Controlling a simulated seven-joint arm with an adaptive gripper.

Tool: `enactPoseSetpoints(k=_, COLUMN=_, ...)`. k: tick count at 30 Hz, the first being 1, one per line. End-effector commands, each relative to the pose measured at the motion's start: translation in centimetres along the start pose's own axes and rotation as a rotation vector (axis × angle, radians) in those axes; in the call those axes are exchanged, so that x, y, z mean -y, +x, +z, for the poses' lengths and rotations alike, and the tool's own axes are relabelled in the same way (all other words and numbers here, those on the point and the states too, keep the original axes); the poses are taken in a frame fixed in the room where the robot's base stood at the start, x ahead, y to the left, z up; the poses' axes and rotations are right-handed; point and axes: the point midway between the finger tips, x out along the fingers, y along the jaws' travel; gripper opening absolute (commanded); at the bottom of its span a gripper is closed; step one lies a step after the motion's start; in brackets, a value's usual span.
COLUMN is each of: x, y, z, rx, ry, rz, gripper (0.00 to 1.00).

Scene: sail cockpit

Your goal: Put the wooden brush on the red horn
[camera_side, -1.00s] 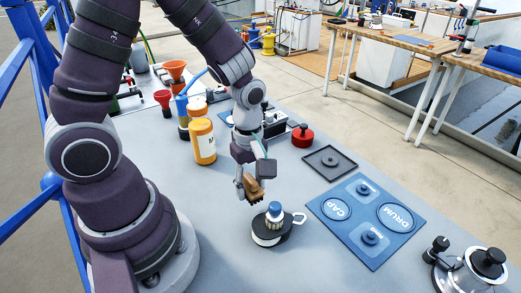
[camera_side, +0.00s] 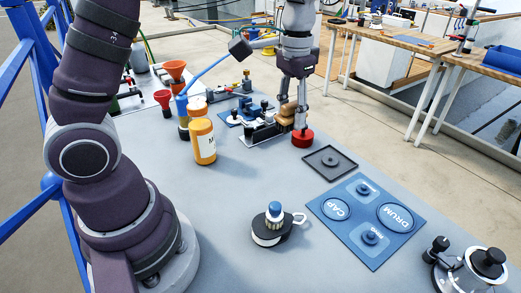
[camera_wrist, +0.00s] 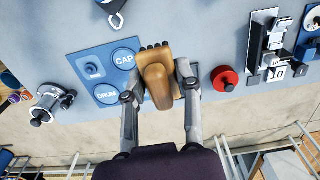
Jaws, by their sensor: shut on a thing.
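The wooden brush (camera_side: 287,109) is gripped between the fingers of my gripper (camera_side: 292,104), raised over the far part of the grey deck. In the wrist view, my gripper (camera_wrist: 157,85) holds the brush (camera_wrist: 155,72) by its sides, its dark bristles facing away from my wrist. A flared red horn-shaped piece (camera_side: 163,98) stands at the back left in the side view, well left of my gripper. My fingers partly hide a round red piece (camera_side: 302,138) behind or below them; it shows clear of the brush in the wrist view (camera_wrist: 224,78).
An orange-and-white bottle (camera_side: 203,142) and an orange funnel (camera_side: 173,68) stand left. A dark square tray (camera_side: 330,162) and a blue marked mat (camera_side: 368,222) lie right. A black-and-white block (camera_side: 268,224) sits in front. A metal winch (camera_side: 484,268) is front right. The middle deck is clear.

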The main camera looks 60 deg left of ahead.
Motion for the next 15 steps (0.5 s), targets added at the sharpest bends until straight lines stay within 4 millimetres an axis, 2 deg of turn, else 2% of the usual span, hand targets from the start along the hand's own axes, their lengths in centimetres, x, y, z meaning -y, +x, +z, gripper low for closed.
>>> enactPoseSetpoints(k=2, x=0.7, y=0.9, z=0.2, rx=0.006, ry=0.027, rz=0.0, gripper=0.0)
enactPoseSetpoints(k=6, x=2.9, y=5.1, z=2.0, rx=0.012, ry=0.028, rz=0.002, gripper=0.0)
enactPoseSetpoints(k=9, x=4.0, y=7.3, z=3.4, rx=0.009, ry=0.029, rz=0.003, gripper=0.0)
enactPoseSetpoints(k=11, x=4.4, y=8.3, z=4.0, rx=0.007, ry=0.03, rz=0.003, gripper=0.0)
enactPoseSetpoints(k=15, x=4.6, y=11.4, z=4.5, rx=0.009, ry=0.033, rz=0.003, gripper=0.0)
